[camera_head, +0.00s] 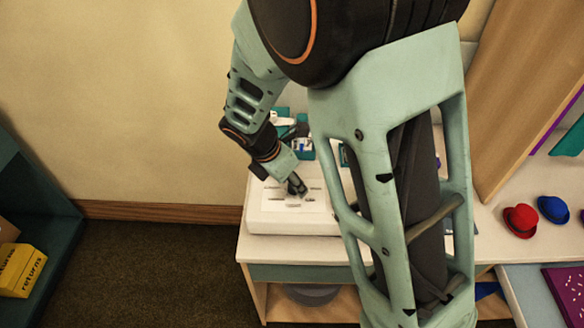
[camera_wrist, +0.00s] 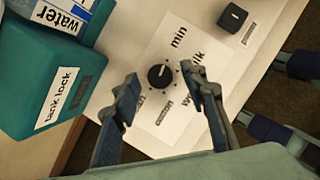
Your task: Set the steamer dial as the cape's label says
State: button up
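The steamer is a white box (camera_head: 265,220) on the bench. Its black round dial (camera_wrist: 160,76) sits on a white printed panel (camera_wrist: 158,120) in the wrist view. A short pale mark on the dial points roughly up and slightly right, near the word "min". Other printed words around the dial are partly hidden by my fingers and cannot be read fully. My gripper (camera_wrist: 160,84) is open, with one finger on each side of the dial and visible gaps. In the head view my gripper (camera_head: 296,186) is over the panel. I cannot make out the cape's label.
A second black knob (camera_wrist: 232,18) is at the panel's upper right. A teal tank (camera_wrist: 50,95) labelled "tank lock" and "water" stands at left. Red hat (camera_head: 521,218) and blue hat (camera_head: 553,209) sit right. A purple speckled item (camera_head: 568,292) lies lower right. My arm hides the bench's middle.

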jog(key=shift+w+d+f, duration=0.1)
jog(key=shift+d+f, duration=0.05)
jog(key=shift+f, duration=0.2)
jog(key=shift+c, duration=0.5)
grip_shut()
